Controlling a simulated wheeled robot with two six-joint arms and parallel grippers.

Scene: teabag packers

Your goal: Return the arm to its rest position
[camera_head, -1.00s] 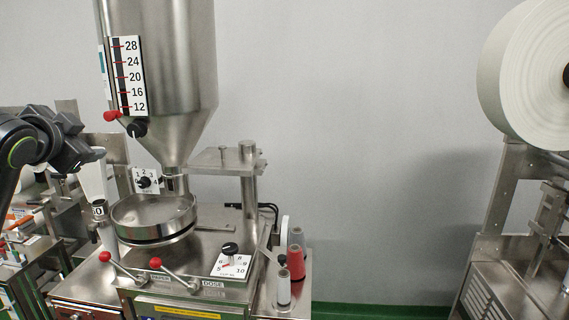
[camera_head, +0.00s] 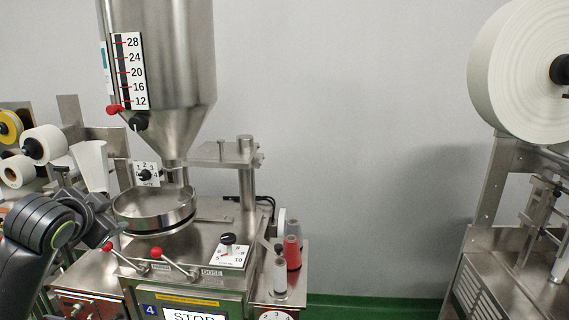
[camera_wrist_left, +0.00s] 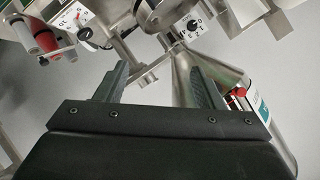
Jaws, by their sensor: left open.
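My left arm comes in at the lower left of the head view, with my left gripper (camera_head: 88,208) small and partly hidden beyond the wrist, beside the packing machine. In the left wrist view the same gripper (camera_wrist_left: 158,75) shows two fingers spread apart with nothing between them. That view is strongly tilted. The steel hopper (camera_head: 170,60) and round pan (camera_head: 155,208) of the machine stand to the right of the arm. The hopper's cone (camera_wrist_left: 200,65) shows behind one finger in the left wrist view. My right gripper is not in view.
Two red-knobbed levers (camera_head: 156,252) stick up near the arm. Thread spools (camera_head: 293,251) stand on the machine's right side. White rolls (camera_head: 44,145) hang at the left. A large paper roll (camera_head: 515,75) is at the right. Bare wall fills the middle.

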